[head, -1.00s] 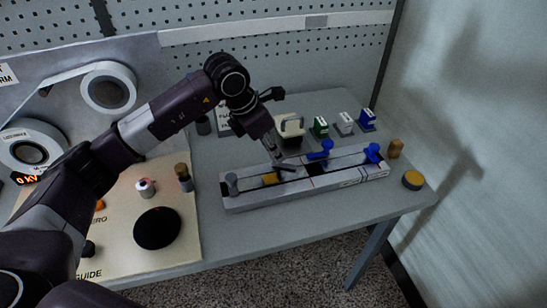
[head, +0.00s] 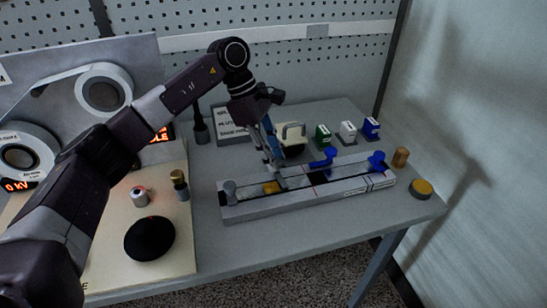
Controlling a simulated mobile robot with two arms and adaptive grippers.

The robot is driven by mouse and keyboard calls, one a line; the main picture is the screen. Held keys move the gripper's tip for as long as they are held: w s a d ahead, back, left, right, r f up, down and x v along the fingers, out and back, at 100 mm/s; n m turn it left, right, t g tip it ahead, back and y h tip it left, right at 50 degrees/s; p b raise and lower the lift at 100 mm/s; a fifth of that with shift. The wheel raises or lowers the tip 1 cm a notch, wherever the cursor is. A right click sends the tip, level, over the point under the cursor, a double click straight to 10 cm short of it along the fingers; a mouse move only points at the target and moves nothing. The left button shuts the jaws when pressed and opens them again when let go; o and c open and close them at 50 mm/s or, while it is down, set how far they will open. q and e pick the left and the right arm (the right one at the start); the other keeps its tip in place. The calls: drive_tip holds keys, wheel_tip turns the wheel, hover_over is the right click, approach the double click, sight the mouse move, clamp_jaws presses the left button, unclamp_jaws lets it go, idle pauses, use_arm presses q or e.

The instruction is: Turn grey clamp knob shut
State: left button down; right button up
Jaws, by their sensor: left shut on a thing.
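My left gripper (head: 271,164) reaches down over the long grey rail fixture (head: 240,211) on the table. Its fingers are shut on the grey clamp knob, near the yellow block (head: 271,187) in the rail's channel. The fingers and their small size in the head view hide most of this knob. A grey upright post (head: 230,190) stands at the rail's left end. My right gripper is not in view.
A blue clamp knob (head: 327,158) and a blue end piece (head: 376,160) sit on the rail's right half. Green (head: 322,137), white (head: 347,132) and blue (head: 370,128) blocks and a cream part (head: 291,135) stand behind it. A panel with a black disc (head: 150,239) lies left.

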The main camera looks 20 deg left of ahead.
use_arm(q)
drive_tip(key=shift+w+r+m+g, duration=0.1)
drive_tip(key=shift+m+g, duration=0.2)
drive_tip(key=shift+m, duration=0.5)
drive_tip(key=c, duration=1.6)
unclamp_jaws()
drive_tip(key=v, duration=1.2)
